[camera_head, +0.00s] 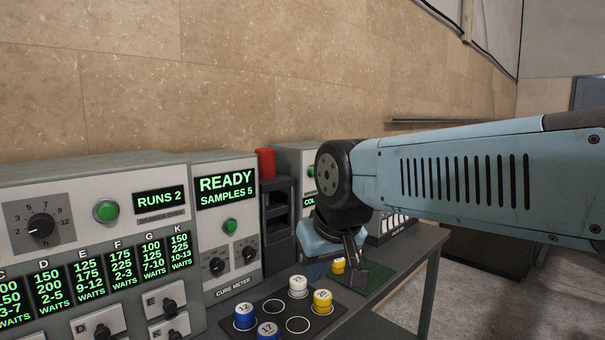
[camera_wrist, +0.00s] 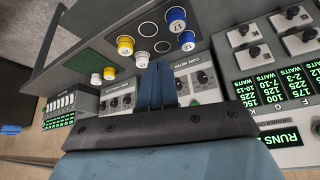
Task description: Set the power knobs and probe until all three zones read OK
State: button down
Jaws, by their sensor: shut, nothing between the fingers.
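My gripper (camera_head: 350,265) hangs over the bench near the green mat, fingers shut and empty. In the wrist view its blue fingers (camera_wrist: 162,85) are together, pointing towards the bench top. The cure meter (camera_head: 226,225) reads READY, SAMPLES 5, with a green button and two dark knobs (camera_head: 216,266). Left of it, the drawer oven panel reads RUNS 2 (camera_head: 160,201) and has a large numbered dial (camera_head: 41,226). Several small lettered knobs (camera_head: 169,307) sit below its green value displays. No display reading OK for three zones is visible. I cannot identify a probe.
A dark tray (camera_head: 335,316) holds blue, white and yellow numbered samples, with empty circles between. A red cup (camera_head: 266,164) stands behind on a dark rack. Another instrument (camera_head: 290,156) is partly hidden by my arm.

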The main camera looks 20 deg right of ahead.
jog(key=shift+w+d, duration=0.1)
jog(key=shift+d, duration=0.1)
jog(key=w+d+r+m+t+y, duration=0.15)
jog(key=w+m+y, duration=0.25)
jog(key=w+m, duration=0.55)
jog(key=w+d+r+m+y, duration=0.2)
jog(key=w+m+y, duration=0.2)
jog(key=w+m, duration=0.5)
jog(key=w+d+m+t+h, duration=0.1)
jog(key=w+d+m+t, duration=0.4)
jog(key=d, duration=0.8)
jog(key=w+d+r+m+t+h, duration=0.1)
jog(key=w+d+m+t, duration=0.4)
jog(key=w+d+m, duration=0.3)
jog(key=d, duration=0.4)
jog(key=shift+d+r+m, duration=0.25)
jog(key=shift+d+m, duration=0.1)
